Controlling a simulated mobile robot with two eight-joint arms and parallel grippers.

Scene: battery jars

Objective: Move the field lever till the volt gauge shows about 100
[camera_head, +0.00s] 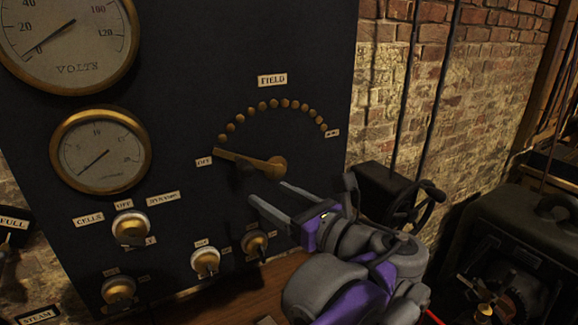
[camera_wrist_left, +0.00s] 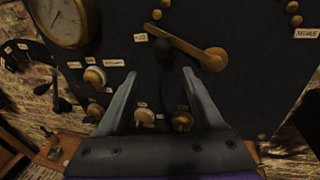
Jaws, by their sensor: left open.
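The brass field lever (camera_head: 245,160) is on the dark panel under the FIELD label (camera_head: 272,80). Its round hub is at the right and its arm points left to the OFF label (camera_head: 204,162), below an arc of brass studs (camera_head: 274,103). The lever also shows in the left wrist view (camera_wrist_left: 187,46). The volt gauge (camera_head: 66,45) is at top left, partly cut off, with its needle near 0. My left gripper (camera_head: 268,191) is open and empty, its fingertips just below the lever and apart from it. My right gripper is out of view.
A second brass gauge (camera_head: 101,150) sits below the volt gauge. Several switch knobs stick out low on the panel, such as the cells switch (camera_head: 131,228) and one near my fingers (camera_head: 255,243). A handwheel (camera_head: 414,208) and dark machinery (camera_head: 515,250) stand at right.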

